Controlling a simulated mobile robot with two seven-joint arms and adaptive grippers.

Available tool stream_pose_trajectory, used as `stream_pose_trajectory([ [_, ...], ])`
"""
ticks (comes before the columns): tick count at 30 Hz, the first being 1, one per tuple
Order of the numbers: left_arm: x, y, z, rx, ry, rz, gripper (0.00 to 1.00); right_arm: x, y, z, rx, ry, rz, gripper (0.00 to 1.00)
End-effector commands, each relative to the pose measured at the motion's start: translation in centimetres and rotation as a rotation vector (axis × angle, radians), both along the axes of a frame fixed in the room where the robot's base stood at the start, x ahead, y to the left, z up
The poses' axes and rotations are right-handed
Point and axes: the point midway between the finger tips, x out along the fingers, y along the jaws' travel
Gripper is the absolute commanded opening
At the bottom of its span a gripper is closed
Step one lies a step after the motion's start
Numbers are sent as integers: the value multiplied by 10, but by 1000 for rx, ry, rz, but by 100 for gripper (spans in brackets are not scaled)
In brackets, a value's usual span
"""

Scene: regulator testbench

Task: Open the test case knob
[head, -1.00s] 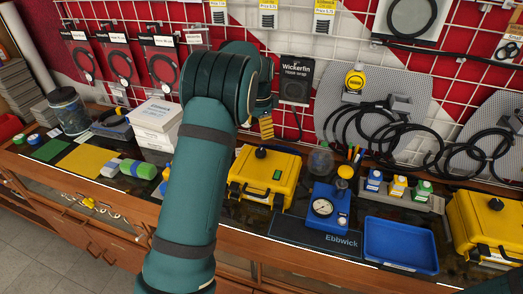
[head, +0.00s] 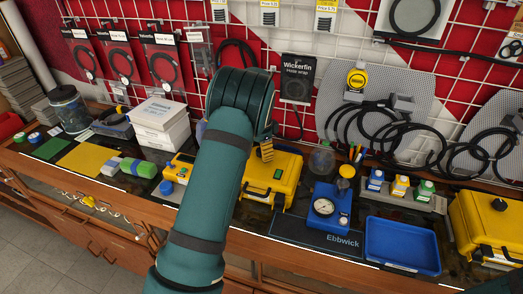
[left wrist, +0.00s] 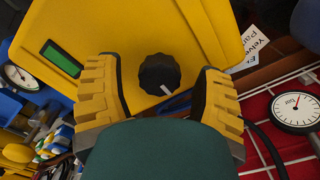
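The yellow test case (head: 285,170) stands on the counter in the middle of the head view, partly covered by my left arm. In the left wrist view, the case's yellow face (left wrist: 185,35) carries a round black knob (left wrist: 159,74) with a white pointer mark, and a green display (left wrist: 62,58). My left gripper (left wrist: 157,72) is open, its two yellow fingers on either side of the knob, with visible gaps between. In the head view my left gripper (head: 267,149) is over the case and hides the knob. My right gripper is not in view.
A blue gauge device (head: 327,207) and blue tray (head: 402,246) stand right of the case. Another yellow case (head: 485,225) with a black knob is at far right. White boxes (head: 162,122) and a small yellow device (head: 179,169) are left. A wire grid with hoses rises behind.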

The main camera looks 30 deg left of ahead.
Motion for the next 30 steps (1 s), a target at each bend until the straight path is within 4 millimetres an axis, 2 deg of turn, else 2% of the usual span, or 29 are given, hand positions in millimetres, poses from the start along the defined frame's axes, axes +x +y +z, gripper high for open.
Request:
stream_pose_trajectory([
  [1,0,0,0,0,0,0,47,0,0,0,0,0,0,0],
  [5,0,0,0,0,0,0,1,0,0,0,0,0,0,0],
  [17,0,0,1,-1,0,49,0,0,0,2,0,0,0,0],
  [23,0,0,1,-2,0,168,0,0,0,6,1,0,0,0],
  [30,0,0,1,-2,1,384,0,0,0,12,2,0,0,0],
])
